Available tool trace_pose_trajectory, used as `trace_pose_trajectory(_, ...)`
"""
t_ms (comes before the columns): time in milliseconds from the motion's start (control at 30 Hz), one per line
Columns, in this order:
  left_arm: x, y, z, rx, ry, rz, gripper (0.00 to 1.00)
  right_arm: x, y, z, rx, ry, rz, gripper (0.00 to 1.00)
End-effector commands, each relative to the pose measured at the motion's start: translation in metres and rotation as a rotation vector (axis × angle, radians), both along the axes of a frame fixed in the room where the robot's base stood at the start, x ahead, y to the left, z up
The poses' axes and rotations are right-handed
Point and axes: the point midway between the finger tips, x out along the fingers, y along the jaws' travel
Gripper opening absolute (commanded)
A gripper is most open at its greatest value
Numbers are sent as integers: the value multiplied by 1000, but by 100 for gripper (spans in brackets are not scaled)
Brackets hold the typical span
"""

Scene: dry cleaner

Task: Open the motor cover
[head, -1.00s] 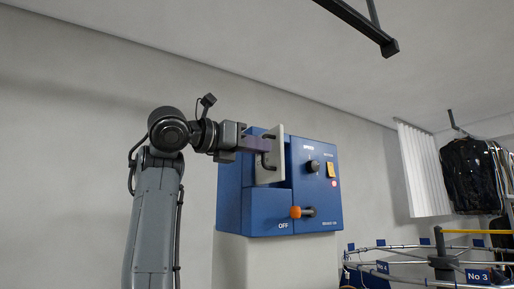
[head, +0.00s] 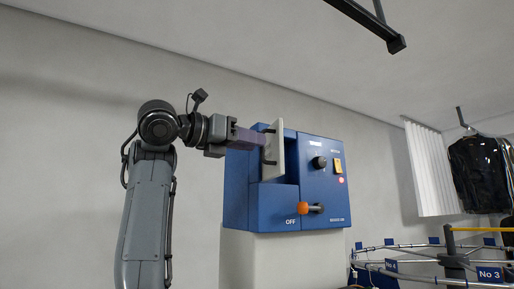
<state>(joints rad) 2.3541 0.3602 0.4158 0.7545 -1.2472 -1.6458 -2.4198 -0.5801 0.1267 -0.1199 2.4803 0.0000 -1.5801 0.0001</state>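The motor cover (head: 278,150) is a pale grey panel with a black handle (head: 270,160) on the left part of the blue motor box (head: 325,200). It stands out from the box front, turned nearly edge-on, with a blue recess showing to its right. My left gripper (head: 262,138) comes in from the left, its purple-grey fingers at the handle. The fingers look closed on the handle, though the cover edge and handle partly hide their tips. My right gripper is out of view.
An orange-tipped lever (head: 304,208) by the word OFF and a black knob (head: 319,162) stick out of the box front. A garment conveyor rail (head: 400,246) runs at lower right. Dark clothes (head: 478,175) hang at far right. A black beam (head: 365,22) hangs overhead.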

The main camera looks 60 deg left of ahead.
Motion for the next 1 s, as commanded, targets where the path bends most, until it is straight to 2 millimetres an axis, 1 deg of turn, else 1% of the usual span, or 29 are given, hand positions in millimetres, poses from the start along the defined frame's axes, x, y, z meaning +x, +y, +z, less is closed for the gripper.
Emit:
trace_pose_trajectory(33, -11, -1, -3, 0, -5, -2, 36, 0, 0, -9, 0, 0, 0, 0)
trace_pose_trajectory(200, -41, -1, -3, 1, -6, -3, 36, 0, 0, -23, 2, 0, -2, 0)
trace_pose_trajectory(300, -56, -2, -2, 0, -5, -3, 36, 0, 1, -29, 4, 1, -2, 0)
trace_pose_trajectory(433, -71, -2, -1, 0, -3, -2, 36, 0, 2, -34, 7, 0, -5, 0)
trace_pose_trajectory(633, -81, -2, 0, 1, -2, -1, 36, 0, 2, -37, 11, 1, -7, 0)
trace_pose_trajectory(1000, -82, -2, 1, 1, -2, -1, 36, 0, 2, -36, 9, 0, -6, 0)
